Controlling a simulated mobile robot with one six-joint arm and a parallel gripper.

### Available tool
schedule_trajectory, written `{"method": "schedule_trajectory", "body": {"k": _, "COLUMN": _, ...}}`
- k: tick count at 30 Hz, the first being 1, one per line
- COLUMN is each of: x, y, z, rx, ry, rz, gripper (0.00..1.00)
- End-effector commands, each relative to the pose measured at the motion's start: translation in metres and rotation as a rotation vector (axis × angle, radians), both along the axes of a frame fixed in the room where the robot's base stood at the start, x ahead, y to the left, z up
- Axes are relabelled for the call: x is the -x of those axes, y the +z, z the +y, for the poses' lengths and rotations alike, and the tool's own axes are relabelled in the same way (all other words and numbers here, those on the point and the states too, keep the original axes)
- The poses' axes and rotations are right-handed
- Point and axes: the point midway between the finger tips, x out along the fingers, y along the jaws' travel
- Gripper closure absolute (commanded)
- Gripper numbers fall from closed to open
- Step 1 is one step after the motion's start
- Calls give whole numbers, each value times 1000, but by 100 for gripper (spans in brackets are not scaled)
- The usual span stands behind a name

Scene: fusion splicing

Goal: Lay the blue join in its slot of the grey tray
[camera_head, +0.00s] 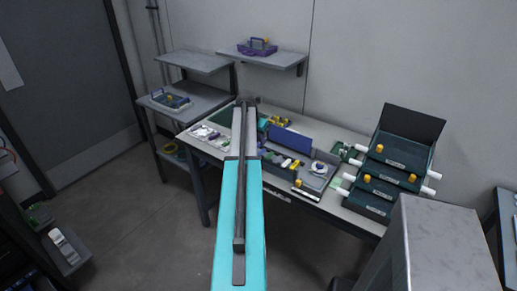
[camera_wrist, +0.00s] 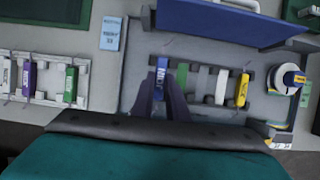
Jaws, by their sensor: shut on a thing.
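My gripper (camera_wrist: 161,88) is shut on the blue join (camera_wrist: 161,72), seen in the wrist view with one dark finger on each side. The blue join stands lengthwise at the left end of the row in the grey tray (camera_wrist: 212,54). I cannot tell whether it rests in its slot or hangs just above it. In the head view my arm hides the gripper and the blue join; the grey tray (camera_head: 318,183) shows on the bench.
A white rack (camera_wrist: 43,76) with purple, green and white joins lies left of the grey tray. A reel (camera_wrist: 291,79) stands at its right end. The blue lid (camera_wrist: 220,20) rises behind it. Dark stacked drawers (camera_head: 393,172) stand at the bench's right.

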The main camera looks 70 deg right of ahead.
Motion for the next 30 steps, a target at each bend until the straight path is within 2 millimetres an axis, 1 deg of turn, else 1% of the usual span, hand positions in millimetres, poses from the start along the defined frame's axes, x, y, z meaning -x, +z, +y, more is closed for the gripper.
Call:
{"method": "schedule_trajectory", "body": {"k": 1, "x": 0, "y": -4, "z": 0, "rx": -1, "ry": 1, "rz": 1, "gripper": 100}}
{"method": "schedule_trajectory", "body": {"k": 5, "x": 0, "y": -9, "z": 0, "rx": 0, "ry": 0, "rz": 0, "gripper": 100}}
{"method": "schedule_trajectory", "body": {"k": 17, "x": 0, "y": -13, "z": 0, "rx": 0, "ry": 1, "rz": 0, "gripper": 100}}
{"method": "schedule_trajectory", "body": {"k": 27, "x": 0, "y": -43, "z": 0, "rx": -1, "ry": 1, "rz": 1, "gripper": 100}}
{"method": "schedule_trajectory", "body": {"k": 30, "x": 0, "y": -47, "z": 0, "rx": 0, "ry": 1, "rz": 1, "gripper": 100}}
